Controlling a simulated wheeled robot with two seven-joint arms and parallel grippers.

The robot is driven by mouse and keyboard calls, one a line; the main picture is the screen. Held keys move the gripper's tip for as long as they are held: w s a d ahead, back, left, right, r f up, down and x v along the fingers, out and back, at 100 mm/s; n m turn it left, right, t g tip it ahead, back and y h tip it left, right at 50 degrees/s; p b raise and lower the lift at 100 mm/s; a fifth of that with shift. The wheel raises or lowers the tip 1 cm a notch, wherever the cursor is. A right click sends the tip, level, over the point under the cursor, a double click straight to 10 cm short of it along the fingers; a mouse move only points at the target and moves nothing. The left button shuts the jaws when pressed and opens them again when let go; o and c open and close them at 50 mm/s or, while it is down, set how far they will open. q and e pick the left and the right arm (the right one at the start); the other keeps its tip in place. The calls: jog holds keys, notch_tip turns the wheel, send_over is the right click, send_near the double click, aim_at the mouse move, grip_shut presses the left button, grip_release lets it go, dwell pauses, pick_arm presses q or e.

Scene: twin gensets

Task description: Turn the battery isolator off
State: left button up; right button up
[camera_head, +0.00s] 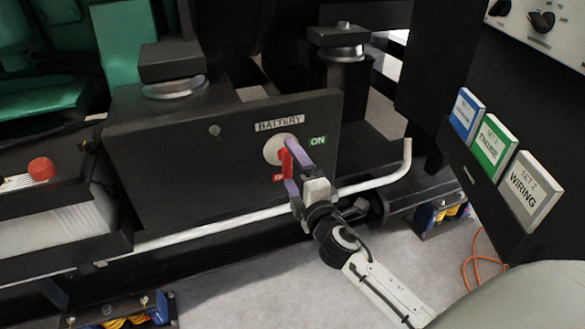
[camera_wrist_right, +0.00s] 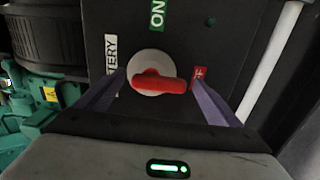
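The battery isolator (camera_head: 275,149) is a pale round boss with a red handle (camera_head: 286,163) on a dark panel marked BATTERY. The green ON label (camera_head: 318,141) is to its right and the red OFF label (camera_head: 278,178) below it. The handle points toward OFF; in the right wrist view the handle (camera_wrist_right: 160,83) also points at the partly covered OFF label (camera_wrist_right: 201,76). My right gripper (camera_wrist_right: 158,77) is open, its purple fingers on either side of the isolator with visible gaps. Whether a finger touches the handle's end is unclear. My left gripper is not in view.
A pale pipe (camera_head: 225,222) runs below the panel and bends up at the right. WIRING (camera_head: 532,190) and green (camera_head: 494,146) signs are on a dark cabinet at right. A battery with a red cap (camera_head: 41,169) sits at left.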

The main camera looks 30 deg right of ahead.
jog(key=v, duration=1)
jog(key=shift+s, duration=0.15)
jog(key=shift+a, duration=0.1)
